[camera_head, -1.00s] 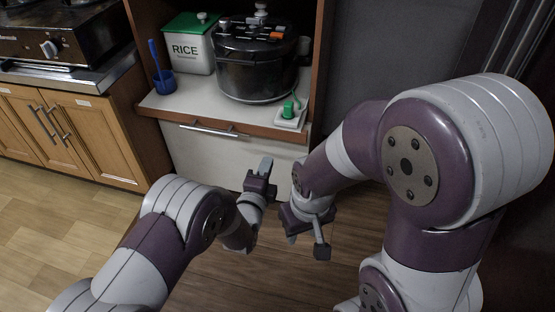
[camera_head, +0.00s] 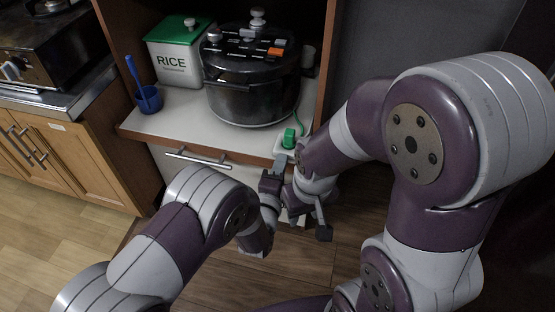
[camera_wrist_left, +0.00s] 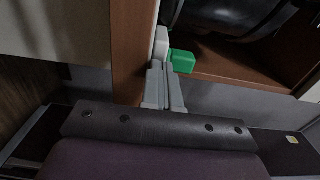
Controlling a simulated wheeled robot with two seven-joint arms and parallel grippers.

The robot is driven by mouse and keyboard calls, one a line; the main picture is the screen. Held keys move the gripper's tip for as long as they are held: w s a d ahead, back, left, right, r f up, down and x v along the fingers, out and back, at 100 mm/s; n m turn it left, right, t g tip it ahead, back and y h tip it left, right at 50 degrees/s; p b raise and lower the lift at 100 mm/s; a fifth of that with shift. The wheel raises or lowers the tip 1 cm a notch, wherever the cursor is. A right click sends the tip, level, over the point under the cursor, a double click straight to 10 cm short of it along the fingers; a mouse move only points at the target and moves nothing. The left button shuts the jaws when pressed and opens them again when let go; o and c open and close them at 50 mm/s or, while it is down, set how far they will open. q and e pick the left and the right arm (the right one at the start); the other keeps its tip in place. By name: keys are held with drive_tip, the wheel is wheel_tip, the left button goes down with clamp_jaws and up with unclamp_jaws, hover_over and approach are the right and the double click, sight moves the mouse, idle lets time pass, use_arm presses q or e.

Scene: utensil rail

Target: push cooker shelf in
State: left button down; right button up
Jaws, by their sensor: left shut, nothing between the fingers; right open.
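The cooker shelf (camera_head: 178,128) is a white board with a brown front lip, sticking out of a brown cabinet. A dark rice cooker (camera_head: 252,75) stands on it. My left gripper (camera_head: 279,163) is shut and empty, with its tips at the shelf's front edge near the right corner, just below a green plug (camera_head: 289,138). In the left wrist view the shut fingers (camera_wrist_left: 163,84) point toward the green plug; I cannot tell whether they touch the shelf. My right gripper (camera_head: 306,224) is open and low, close to the left gripper; its fingers are partly hidden.
A white rice bin (camera_head: 174,66) with a green lid and a blue cup (camera_head: 149,99) stand on the shelf's left. Below is a white drawer front with a handle (camera_head: 197,159). A stove (camera_head: 28,62) on wooden cupboards is at left. Floor is clear at lower left.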

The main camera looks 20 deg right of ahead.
use_arm(q)
drive_tip(key=shift+w, duration=0.1)
idle(0.3)
drive_tip(key=b+x, duration=0.1)
drive_tip(key=x, duration=0.3)
drive_tip(key=b+x, duration=0.2)
drive_tip(key=x, duration=0.2)
drive_tip(key=shift+w+d+f, duration=0.2)
drive_tip(key=shift+s+r, duration=0.1)
drive_tip(key=shift+r, duration=0.15)
